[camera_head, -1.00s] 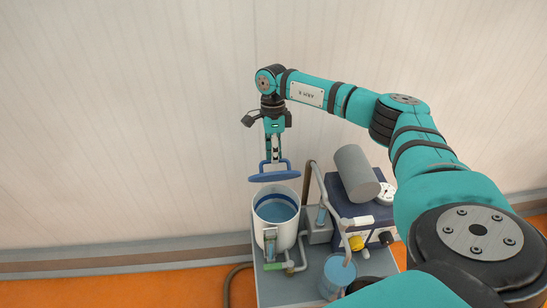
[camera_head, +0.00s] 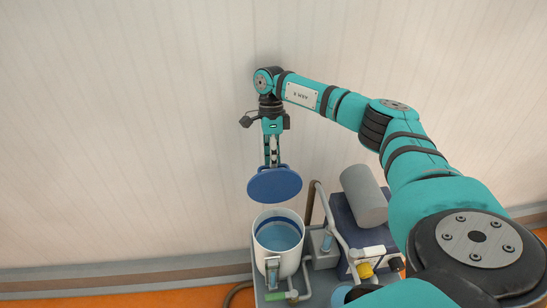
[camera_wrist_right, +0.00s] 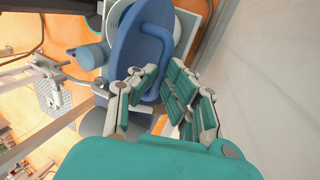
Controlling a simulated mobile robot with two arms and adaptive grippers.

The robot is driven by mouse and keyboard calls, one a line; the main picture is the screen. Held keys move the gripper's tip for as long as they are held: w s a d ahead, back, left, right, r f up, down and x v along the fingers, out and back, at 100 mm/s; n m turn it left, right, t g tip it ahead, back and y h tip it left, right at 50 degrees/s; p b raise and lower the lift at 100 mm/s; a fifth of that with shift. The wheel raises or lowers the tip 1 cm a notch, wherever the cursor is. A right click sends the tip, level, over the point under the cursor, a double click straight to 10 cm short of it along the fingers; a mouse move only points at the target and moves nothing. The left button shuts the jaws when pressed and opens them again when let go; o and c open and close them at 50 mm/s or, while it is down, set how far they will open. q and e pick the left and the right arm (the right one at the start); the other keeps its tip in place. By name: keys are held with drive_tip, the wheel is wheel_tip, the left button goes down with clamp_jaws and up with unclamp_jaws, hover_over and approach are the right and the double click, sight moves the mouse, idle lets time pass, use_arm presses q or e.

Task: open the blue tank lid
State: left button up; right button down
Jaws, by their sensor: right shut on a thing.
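The blue lid (camera_head: 275,186) hangs in the air above the white tank (camera_head: 290,261), apart from its rim and tilted so that its broad face shows. The tank is open at the top, with blue liquid (camera_head: 278,237) inside. My right gripper (camera_head: 272,163) is shut on the lid's handle, above the tank. In the right wrist view the lid (camera_wrist_right: 128,50) lies beyond the fingers of my right gripper (camera_wrist_right: 160,92), and its looped handle (camera_wrist_right: 163,60) runs between them. My left gripper is not in view.
A grey cylinder (camera_head: 364,196) on a dark blue box stands right of the tank. Grey pipes (camera_head: 333,225) and a yellow knob (camera_head: 365,269) are close by. The pale wall (camera_head: 130,130) is behind; the space left of the tank is free.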

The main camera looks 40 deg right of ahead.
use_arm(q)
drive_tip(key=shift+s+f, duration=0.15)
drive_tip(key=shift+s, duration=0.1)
use_arm(e)
drive_tip(key=shift+x, duration=0.9)
drive_tip(key=c, duration=1.6)
unclamp_jaws()
drive_tip(key=shift+a, duration=0.15)
drive_tip(key=shift+o, duration=1)
drive_tip(key=shift+w+f, duration=0.15)
drive_tip(key=shift+w, duration=0.25)
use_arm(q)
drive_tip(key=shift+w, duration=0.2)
use_arm(e)
wheel_tip(320, 180, up, 10)
drive_tip(key=shift+r, duration=0.15)
